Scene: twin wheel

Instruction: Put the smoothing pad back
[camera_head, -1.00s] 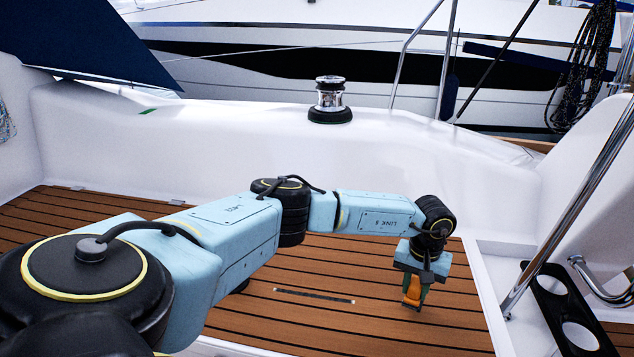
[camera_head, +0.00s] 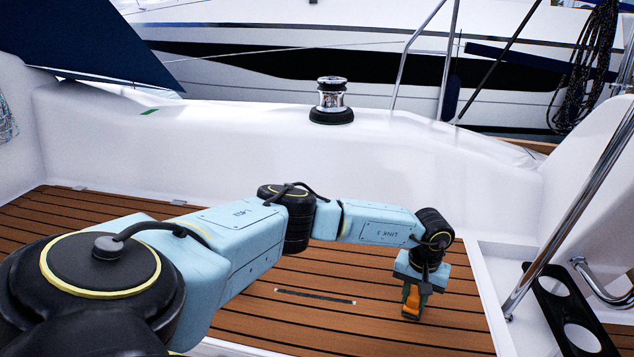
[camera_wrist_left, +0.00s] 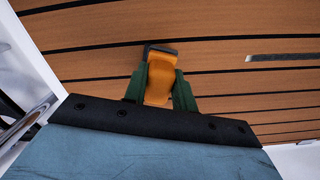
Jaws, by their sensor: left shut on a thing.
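The smoothing pad (camera_head: 411,306) has an orange handle and a dark base. It is between the fingers of my left gripper (camera_head: 417,294), at the lower right in the head view. In the left wrist view, the green fingers of my left gripper (camera_wrist_left: 159,90) are shut on the orange handle of the smoothing pad (camera_wrist_left: 159,78). The dark base shows at its far end. I cannot tell whether the pad touches the deck below. My right gripper is in neither view.
The brown planked deck (camera_head: 300,322) is mostly clear, with a dark strip (camera_head: 315,297) set left of the gripper. A black holder (camera_head: 570,315) with round openings and a steel rail (camera_head: 560,235) stand at the right. A winch (camera_head: 331,101) sits on the white ledge.

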